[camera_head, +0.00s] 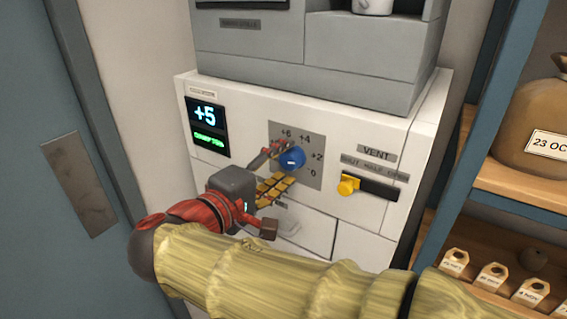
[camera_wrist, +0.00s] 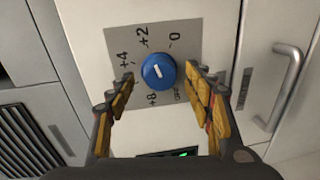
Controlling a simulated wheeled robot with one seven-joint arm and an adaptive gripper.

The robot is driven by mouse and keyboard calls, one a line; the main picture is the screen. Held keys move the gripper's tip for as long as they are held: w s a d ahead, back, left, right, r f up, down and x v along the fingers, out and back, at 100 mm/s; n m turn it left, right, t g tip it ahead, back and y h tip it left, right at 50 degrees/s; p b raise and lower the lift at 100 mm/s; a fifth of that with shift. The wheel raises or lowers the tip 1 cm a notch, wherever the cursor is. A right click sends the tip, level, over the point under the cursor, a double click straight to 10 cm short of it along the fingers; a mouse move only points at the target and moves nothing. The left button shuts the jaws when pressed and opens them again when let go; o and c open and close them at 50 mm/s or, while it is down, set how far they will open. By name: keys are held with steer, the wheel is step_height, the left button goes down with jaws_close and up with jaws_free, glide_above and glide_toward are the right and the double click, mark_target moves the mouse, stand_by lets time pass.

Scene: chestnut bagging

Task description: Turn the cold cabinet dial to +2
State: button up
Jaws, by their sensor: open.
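The blue cold cabinet dial (camera_head: 292,158) sits on a grey scale plate (camera_head: 313,178) with marks including 0, +2, +4 and +6. The dial also shows in the wrist view (camera_wrist: 158,71), with a short white pointer line slanting across its face; I cannot tell which mark it points at. A display (camera_head: 206,127) left of the dial reads +5, with small green text below. My gripper (camera_head: 286,162) is open, its yellow-padded fingers on either side of the dial. In the wrist view the fingertips (camera_wrist: 160,76) flank it with small visible gaps. The left finger partly covers the scale.
A yellow VENT slider knob (camera_head: 348,185) sits right of the dial. A shelf (camera_head: 490,178) with a sack (camera_head: 535,120) and several small tags stands further right. A blue door (camera_head: 60,200) is at the left. A cabinet handle (camera_wrist: 283,82) shows in the wrist view.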

steer(key=v, duration=1.1)
steer(key=shift+s, duration=0.15)
step_height(320, 180, down, 13)
steer(key=s+a+n+g+y, duration=0.2)
steer(key=n+g+y, duration=0.1)
steer(key=n+y, duration=0.1)
steer(key=s+d+f+m+g+y, duration=0.25)
steer(key=s+d+f+g, duration=0.3)
steer(key=f, duration=0.35)
steer(key=s+d+m+y, duration=0.1)
steer(key=d+m, duration=0.4)
steer(key=d, duration=0.4)
steer(key=s+d+r+m+y, duration=0.1)
steer(key=s+d+m+y, duration=0.1)
steer(key=d+m, duration=0.4)
steer(key=d+t, duration=0.1)
steer(key=d, duration=0.2)
steer(key=shift+p, duration=0.35)
steer(key=shift+m+y, duration=0.25)
